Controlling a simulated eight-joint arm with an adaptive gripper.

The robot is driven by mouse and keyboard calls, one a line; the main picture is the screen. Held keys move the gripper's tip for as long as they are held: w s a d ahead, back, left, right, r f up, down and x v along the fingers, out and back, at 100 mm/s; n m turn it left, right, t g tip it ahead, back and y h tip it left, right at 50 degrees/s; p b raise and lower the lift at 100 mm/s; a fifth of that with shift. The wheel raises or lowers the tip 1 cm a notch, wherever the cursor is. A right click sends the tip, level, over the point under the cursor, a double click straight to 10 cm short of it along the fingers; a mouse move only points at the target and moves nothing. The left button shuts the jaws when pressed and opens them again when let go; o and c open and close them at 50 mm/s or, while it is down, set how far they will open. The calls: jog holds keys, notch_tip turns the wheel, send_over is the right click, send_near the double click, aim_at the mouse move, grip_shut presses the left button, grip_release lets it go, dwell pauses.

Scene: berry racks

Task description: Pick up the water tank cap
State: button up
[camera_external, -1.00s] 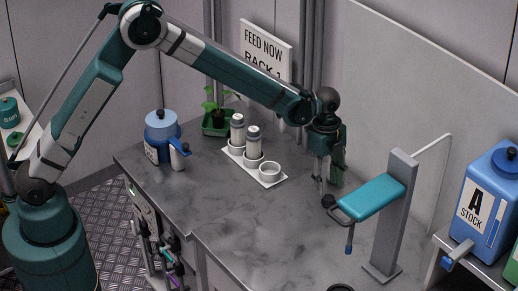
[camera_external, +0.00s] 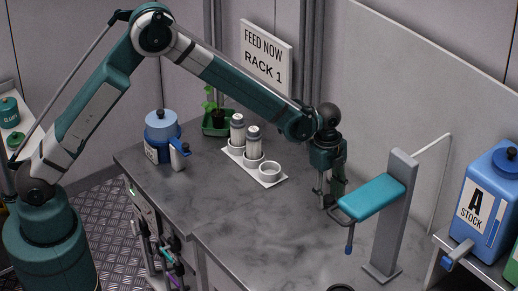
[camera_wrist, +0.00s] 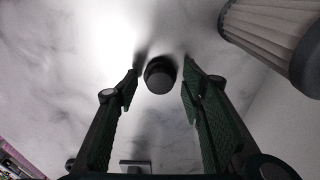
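A small black round knob-like piece (camera_wrist: 160,74), which may be the water tank cap, shows in the wrist view against the pale marbled surface. It lies between the two fingertips of my gripper (camera_wrist: 160,82), with a gap on each side. My gripper is open and holds nothing. In the external view, my gripper (camera_external: 329,195) points down beside the teal pad of a grey stand (camera_external: 373,197), low over the bench. The black piece is not clearly visible there, as the gripper and pad crowd that spot.
A white rack (camera_external: 279,180) with bottles stands left of my gripper on the bench (camera_external: 225,225). A blue jug (camera_external: 162,123) and a potted plant (camera_external: 219,110) stand farther left. A blue stock tank (camera_external: 485,205) stands at right. A ribbed cylinder (camera_wrist: 268,28) is close by in the wrist view.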

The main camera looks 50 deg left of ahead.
aim_at(329, 197)
dwell(0.3)
jog(key=c, duration=0.6)
jog(key=shift+r, duration=0.15)
notch_tip(329, 197, up, 10)
dwell(0.4)
dwell(0.5)
